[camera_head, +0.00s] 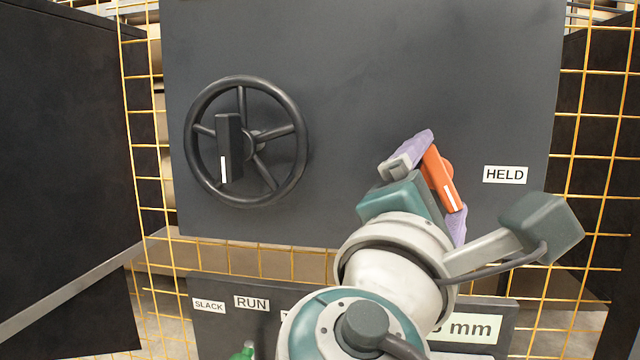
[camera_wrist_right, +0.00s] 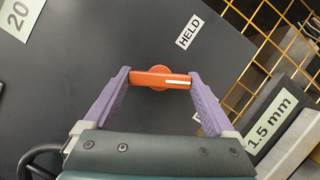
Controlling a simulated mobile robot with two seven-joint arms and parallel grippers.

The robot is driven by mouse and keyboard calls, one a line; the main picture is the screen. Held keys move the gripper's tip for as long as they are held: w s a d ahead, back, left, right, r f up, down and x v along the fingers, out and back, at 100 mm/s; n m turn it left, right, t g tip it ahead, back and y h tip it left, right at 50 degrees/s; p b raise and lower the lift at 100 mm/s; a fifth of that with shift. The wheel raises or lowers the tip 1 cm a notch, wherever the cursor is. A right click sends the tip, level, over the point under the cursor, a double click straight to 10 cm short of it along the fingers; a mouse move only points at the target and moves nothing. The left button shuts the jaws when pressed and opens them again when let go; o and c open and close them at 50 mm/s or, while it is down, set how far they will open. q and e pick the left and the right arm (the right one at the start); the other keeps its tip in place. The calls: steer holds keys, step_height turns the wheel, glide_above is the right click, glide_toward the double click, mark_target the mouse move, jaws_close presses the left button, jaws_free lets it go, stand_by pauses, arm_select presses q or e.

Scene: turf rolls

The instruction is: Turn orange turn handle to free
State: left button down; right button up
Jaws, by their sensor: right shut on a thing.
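The orange turn handle (camera_head: 441,180) is on the dark grey panel (camera_head: 380,70), left of the "HELD" label (camera_head: 505,175). In the head view it is tilted, its white line at the lower right end. My right gripper (camera_head: 440,188) is shut on the handle, one purple finger at each end. In the right wrist view the handle (camera_wrist_right: 160,79) lies between the fingertips of the right gripper (camera_wrist_right: 160,80), and its white line runs toward the right finger. The "HELD" label (camera_wrist_right: 190,31) shows above right. No label reading "free" shows. My left gripper is not in view.
A black handwheel (camera_head: 246,141) with a grip is on the panel's left. Yellow wire mesh (camera_head: 590,150) surrounds the panel. A lower board (camera_head: 230,320) carries "SLACK", "RUN" and "mm" labels, partly hidden by my right arm. A dark cabinet (camera_head: 65,160) stands at left.

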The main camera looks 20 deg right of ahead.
steer(key=m+g, duration=0.1)
steer(key=m, duration=0.2)
steer(key=shift+r, duration=0.15)
steer(key=shift+m+g+y+p, duration=0.35)
steer(key=shift+m+g+y, duration=0.2)
steer(key=shift+m, duration=0.95)
steer(key=o, duration=1.1)
steer(key=shift+c, duration=0.2)
